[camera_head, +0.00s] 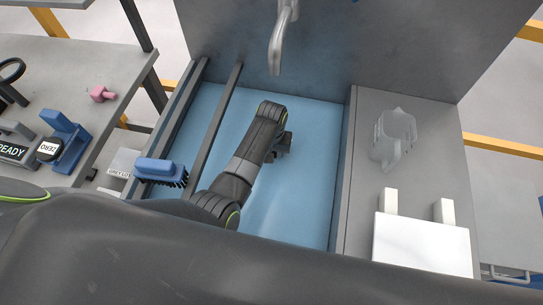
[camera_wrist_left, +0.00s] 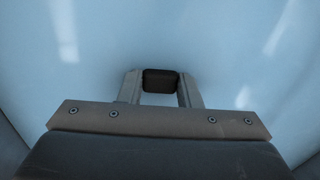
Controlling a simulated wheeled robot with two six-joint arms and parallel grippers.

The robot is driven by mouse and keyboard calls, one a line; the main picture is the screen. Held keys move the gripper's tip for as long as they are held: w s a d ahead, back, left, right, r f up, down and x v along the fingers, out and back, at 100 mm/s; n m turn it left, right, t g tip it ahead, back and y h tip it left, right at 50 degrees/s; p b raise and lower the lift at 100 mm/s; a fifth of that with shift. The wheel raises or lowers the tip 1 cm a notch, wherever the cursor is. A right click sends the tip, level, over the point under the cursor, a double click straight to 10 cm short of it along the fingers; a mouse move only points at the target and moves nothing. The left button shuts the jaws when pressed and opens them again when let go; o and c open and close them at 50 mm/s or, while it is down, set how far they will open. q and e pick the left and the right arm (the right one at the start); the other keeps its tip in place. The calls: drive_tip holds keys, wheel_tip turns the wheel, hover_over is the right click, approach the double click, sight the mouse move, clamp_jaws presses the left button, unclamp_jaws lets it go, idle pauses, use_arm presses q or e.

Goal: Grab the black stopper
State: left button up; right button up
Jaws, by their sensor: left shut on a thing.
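The black stopper (camera_wrist_left: 160,80) shows in the left wrist view as a small dark block with rounded corners. It sits between the two finger tips of my left gripper (camera_wrist_left: 160,91), which is shut on it. In the head view my left arm reaches into the blue basin, and my left gripper (camera_head: 283,146) is low inside it, near the basin's middle. The stopper cannot be made out there, as the gripper and arm hide it. I cannot tell whether the stopper touches the basin floor. My right gripper is not in view.
The blue basin (camera_head: 300,205) has a grey faucet (camera_head: 281,40) above it. A blue brush (camera_head: 160,171) lies at its left edge, by dark rails. On the right slab stand a clear jug (camera_head: 393,138) and a white two-pronged object (camera_head: 422,245). The basin floor looks otherwise clear.

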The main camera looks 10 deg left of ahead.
use_arm(q)
drive_tip(key=w+a+b, duration=0.2)
drive_tip(key=w+b, duration=0.1)
drive_tip(key=w, duration=0.2)
drive_tip(key=w+a+b, duration=0.2)
drive_tip(key=w+b, duration=0.1)
drive_tip(key=w, duration=0.2)
drive_tip(key=w+a+b, duration=0.2)
drive_tip(key=w+b, duration=0.1)
drive_tip(key=w, duration=0.1)
drive_tip(key=shift+w+a+f, duration=0.2)
drive_tip(key=shift+w+a, duration=0.05)
drive_tip(key=shift+w, duration=0.15)
drive_tip(key=shift+w+a+r+b, duration=0.15)
drive_tip(key=shift+w+a+b, duration=0.1)
drive_tip(key=shift+w+b, duration=0.15)
drive_tip(key=shift+w+a+r+b, duration=0.1)
drive_tip(key=shift+w+a+b, duration=0.15)
drive_tip(key=shift+w, duration=0.2)
